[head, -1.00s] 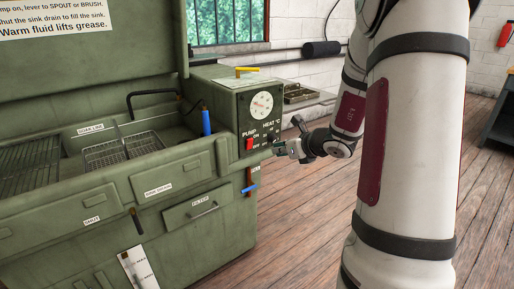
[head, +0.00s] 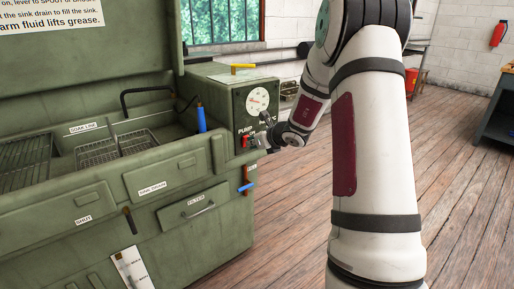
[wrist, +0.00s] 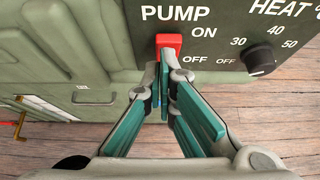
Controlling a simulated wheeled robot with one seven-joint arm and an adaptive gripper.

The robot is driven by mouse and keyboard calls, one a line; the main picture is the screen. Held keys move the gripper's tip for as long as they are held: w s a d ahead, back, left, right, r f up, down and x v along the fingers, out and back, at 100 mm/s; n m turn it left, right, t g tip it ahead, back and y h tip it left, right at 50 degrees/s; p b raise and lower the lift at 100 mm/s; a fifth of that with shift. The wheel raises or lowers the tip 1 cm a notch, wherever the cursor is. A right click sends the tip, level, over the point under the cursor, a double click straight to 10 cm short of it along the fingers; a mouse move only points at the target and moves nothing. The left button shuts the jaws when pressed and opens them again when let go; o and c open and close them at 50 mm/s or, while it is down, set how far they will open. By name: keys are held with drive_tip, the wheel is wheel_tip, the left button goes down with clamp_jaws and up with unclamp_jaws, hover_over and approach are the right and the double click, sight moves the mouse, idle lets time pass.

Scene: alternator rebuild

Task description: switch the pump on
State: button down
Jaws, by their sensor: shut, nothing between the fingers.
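The pump switch (wrist: 169,42) is a red rocker on the dark control panel (wrist: 222,32), below the word PUMP, with ON beside its upper part and OFF beside its lower part. It also shows small and partly covered in the head view (head: 244,141). My gripper (wrist: 168,66) is shut and empty, its fingertips together at the lower edge of the switch. Whether they touch it I cannot tell. In the head view my gripper (head: 257,142) is in front of the panel and hides part of it.
A black heat knob (wrist: 260,59) is right of the switch. The green parts washer (head: 170,168) has an open sink with wire baskets (head: 97,152), a blue-handled brush (head: 201,119) and a yellow lever (head: 243,66).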

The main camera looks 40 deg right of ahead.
sight(245, 137)
drive_tip(key=shift+w+a+r+g+p, duration=0.1)
drive_tip(key=shift+w+r+g+p, duration=0.55)
drive_tip(key=shift+p, duration=2.35)
drive_tip(key=g+p, duration=0.1)
drive_tip(key=p, duration=0.5)
drive_tip(key=shift+r, duration=0.15)
drive_tip(key=shift+w+f, duration=0.2)
drive_tip(key=shift+f, duration=0.05)
drive_tip(key=shift+r, duration=0.1)
drive_tip(key=shift+r+p, duration=0.6)
drive_tip(key=shift+r, duration=0.15)
